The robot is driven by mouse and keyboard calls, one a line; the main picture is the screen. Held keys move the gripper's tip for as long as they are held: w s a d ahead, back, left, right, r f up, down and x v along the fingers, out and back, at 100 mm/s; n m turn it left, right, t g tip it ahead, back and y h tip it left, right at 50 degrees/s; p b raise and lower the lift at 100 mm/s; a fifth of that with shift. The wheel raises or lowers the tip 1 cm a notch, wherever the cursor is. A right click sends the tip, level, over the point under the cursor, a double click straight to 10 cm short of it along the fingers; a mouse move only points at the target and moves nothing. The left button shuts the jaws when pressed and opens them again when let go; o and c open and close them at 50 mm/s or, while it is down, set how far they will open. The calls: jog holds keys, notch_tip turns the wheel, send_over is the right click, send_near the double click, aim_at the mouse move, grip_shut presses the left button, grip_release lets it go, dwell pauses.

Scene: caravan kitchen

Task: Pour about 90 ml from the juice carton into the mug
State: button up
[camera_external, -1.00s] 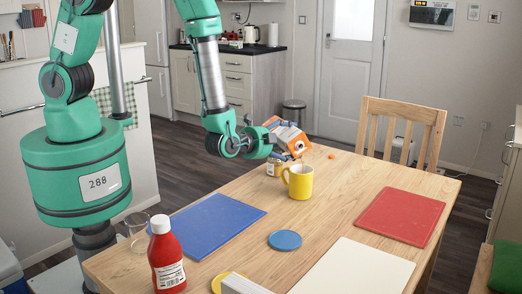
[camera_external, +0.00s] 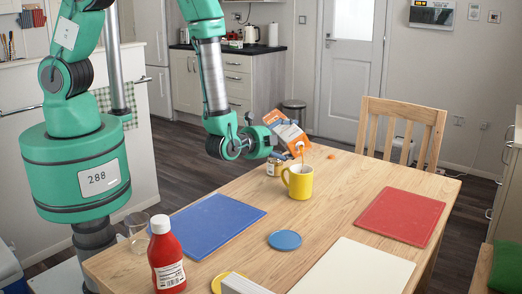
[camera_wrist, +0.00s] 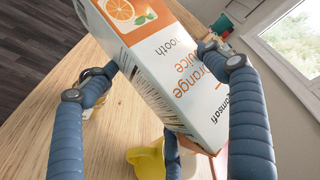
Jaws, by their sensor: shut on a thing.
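The orange-and-white juice carton (camera_external: 288,134) is held tilted above the table, its top end pointing down and right toward the yellow mug (camera_external: 299,183). A thin orange streak shows between its spout and the mug's opening. My gripper (camera_external: 274,142) is shut on the carton. In the wrist view, blue fingers grip the carton (camera_wrist: 165,65) from both sides, and the mug (camera_wrist: 148,162) shows partly below it. The mug stands upright on the table; its liquid level cannot be made out.
A small jar (camera_external: 273,167) stands just left of the mug. An orange cap (camera_external: 331,156) lies to its right. A blue coaster (camera_external: 285,240), blue mat (camera_external: 212,222), red mat (camera_external: 401,216), ketchup bottle (camera_external: 167,262) and clear glass (camera_external: 137,232) are farther off.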

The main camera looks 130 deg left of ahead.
jog(key=shift+s+a+r, duration=0.1)
jog(key=shift+s+a, duration=0.05)
jog(key=shift+s+a+r, duration=0.1)
jog(key=shift+s+a, duration=0.45)
dwell(0.3)
jog(key=shift+m, duration=0.3)
dwell(1.4)
jog(key=shift+s+a, duration=0.1)
